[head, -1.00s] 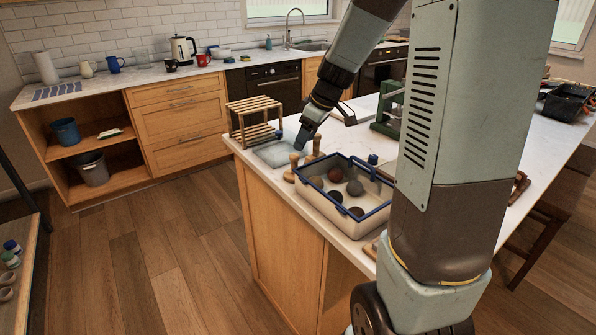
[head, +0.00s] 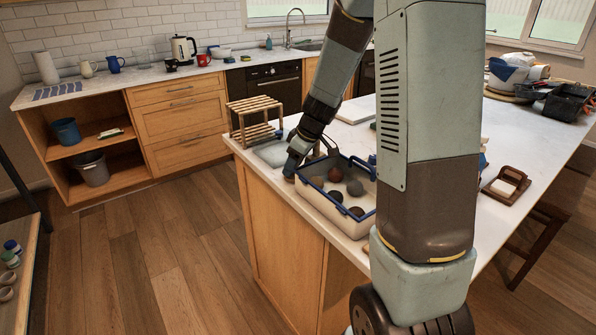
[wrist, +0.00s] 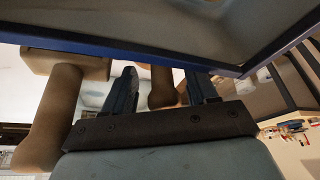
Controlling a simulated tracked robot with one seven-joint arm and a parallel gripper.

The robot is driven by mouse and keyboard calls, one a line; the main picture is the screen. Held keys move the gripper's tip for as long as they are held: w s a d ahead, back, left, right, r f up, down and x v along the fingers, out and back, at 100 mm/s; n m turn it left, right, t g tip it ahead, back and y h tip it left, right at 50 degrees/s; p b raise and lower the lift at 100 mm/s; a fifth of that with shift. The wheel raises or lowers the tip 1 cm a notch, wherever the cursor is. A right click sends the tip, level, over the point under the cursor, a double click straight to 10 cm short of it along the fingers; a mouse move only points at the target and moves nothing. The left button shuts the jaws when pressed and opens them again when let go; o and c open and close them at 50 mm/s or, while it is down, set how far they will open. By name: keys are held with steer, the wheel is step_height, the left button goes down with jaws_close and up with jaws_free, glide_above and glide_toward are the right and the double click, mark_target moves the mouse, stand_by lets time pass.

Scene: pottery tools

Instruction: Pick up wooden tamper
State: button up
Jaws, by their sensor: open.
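Two brown wooden tampers show in the wrist view. One wooden tamper (wrist: 162,92) has its handle in the gap between my fingers. The other wooden tamper (wrist: 58,110) stands outside the left finger, with its wide block end near the top of the picture. My gripper (wrist: 160,78) is open, with one finger on each side of the first tamper's handle; I cannot tell whether either finger touches it. In the head view my gripper (head: 291,167) is low at the counter's left edge, beside the crate, and mostly hides the tampers.
A cream crate with a blue rim (head: 318,206) holding several balls stands right beside my gripper; its rim crosses the wrist view closely (wrist: 110,45). A wooden rack (head: 255,118) and a grey slab (head: 270,152) lie behind. A small brown tray (head: 505,188) is far right.

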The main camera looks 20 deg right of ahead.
jaws_close()
stand_by(0.5)
